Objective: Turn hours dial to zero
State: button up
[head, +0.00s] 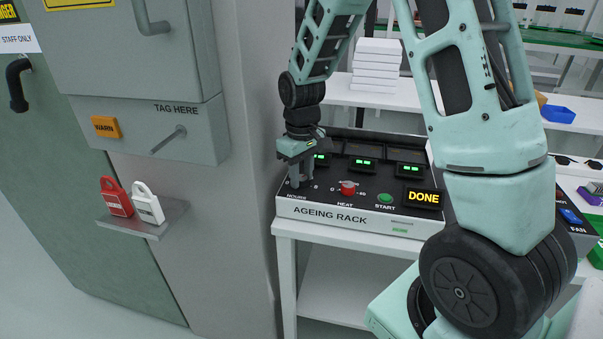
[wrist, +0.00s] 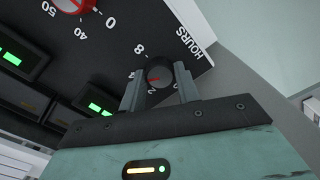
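The hours dial (wrist: 159,72) is a small dark round knob with a red mark, at the left of the ageing rack's (head: 335,214) front panel. My gripper (head: 300,180) points down over it. In the wrist view my gripper's (wrist: 160,84) two fingers stand on either side of the knob and appear to touch it. The red mark points toward the lower left of that view, near the printed 2. An 8 (wrist: 138,48) is printed beside the dial. The zero of this dial cannot be made out. In the head view my gripper hides the dial.
A red heat dial (head: 348,188), a green start button (head: 385,198) and a lit DONE display (head: 423,198) lie right of my gripper. Green displays (head: 363,163) are behind. A grey column (head: 245,150) stands close on the left, with red (head: 116,198) and white (head: 147,204) locks on a shelf.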

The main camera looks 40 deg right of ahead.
jog(key=n+p, duration=0.1)
jog(key=n, duration=0.1)
jog(key=n+p, duration=0.1)
jog(key=shift+r+n+p, duration=0.2)
jog(key=shift+n+p, duration=0.1)
jog(key=shift+n, duration=0.1)
jog(key=n+p, duration=0.2)
jog(key=shift+n, duration=0.3)
jog(key=n+p, duration=0.3)
jog(key=shift+n, duration=0.4)
jog(key=n+p, duration=0.3)
jog(key=shift+r+n, duration=0.1)
jog(key=shift+n, duration=0.2)
jog(key=n+p, duration=0.4)
jog(key=n, duration=0.1)
jog(key=n+p, duration=0.4)
jog(key=n, duration=0.1)
jog(key=shift+f, duration=0.2)
